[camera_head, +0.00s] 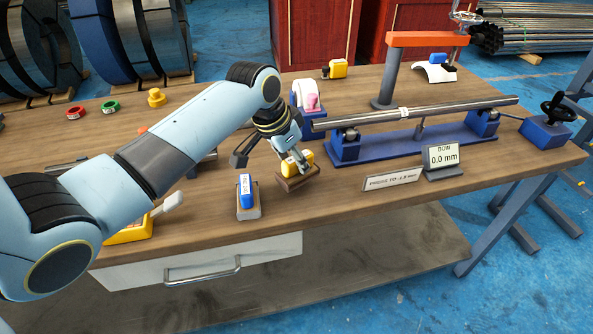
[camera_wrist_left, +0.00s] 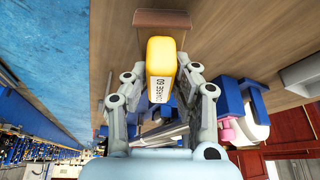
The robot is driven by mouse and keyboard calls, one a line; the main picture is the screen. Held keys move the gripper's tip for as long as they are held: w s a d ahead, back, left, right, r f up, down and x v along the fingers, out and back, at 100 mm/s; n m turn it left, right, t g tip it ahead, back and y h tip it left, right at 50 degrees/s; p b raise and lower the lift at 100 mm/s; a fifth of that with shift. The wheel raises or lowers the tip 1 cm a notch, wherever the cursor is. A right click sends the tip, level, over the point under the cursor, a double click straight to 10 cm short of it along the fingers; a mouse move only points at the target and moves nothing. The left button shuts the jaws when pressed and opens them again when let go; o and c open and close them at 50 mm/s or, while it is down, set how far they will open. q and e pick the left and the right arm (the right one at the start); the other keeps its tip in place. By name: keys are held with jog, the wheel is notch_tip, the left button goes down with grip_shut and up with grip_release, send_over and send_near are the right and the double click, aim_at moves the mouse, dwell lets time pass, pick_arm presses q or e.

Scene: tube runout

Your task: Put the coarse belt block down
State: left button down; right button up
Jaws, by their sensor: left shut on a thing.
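The coarse belt block (camera_head: 291,172) has a yellow body on a brown base and sits near the front edge of the workbench. In the left wrist view its yellow body (camera_wrist_left: 161,52) carries a label reading "COARSE 60", with the brown base (camera_wrist_left: 162,21) beyond it. My left gripper (camera_head: 292,162) is shut on the yellow body, with one finger on each side. The base looks slightly tilted and very near the wooden top (camera_head: 340,215); I cannot tell whether it touches. My right gripper is not in view.
A blue block (camera_head: 246,187) on a grey base stands just left of the held block. A steel tube (camera_head: 440,108) lies on a blue rig (camera_head: 400,148) to the right. A "BOW 0.0 mm" display (camera_head: 442,157) and a sign (camera_head: 391,181) stand at the front.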

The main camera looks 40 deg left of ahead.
aim_at(296, 172)
pick_arm(q)
notch_tip(296, 172, down, 3)
jog(key=shift+r, duration=0.15)
jog(key=shift+f, duration=0.3)
jog(key=shift+f, duration=0.15)
jog(key=c, duration=1.1)
grip_release()
jog(key=shift+o, duration=0.2)
jog(key=shift+s, duration=0.1)
jog(key=shift+s+r, duration=0.1)
jog(key=shift+r, duration=0.45)
jog(key=p+v, duration=0.1)
jog(key=v, duration=1)
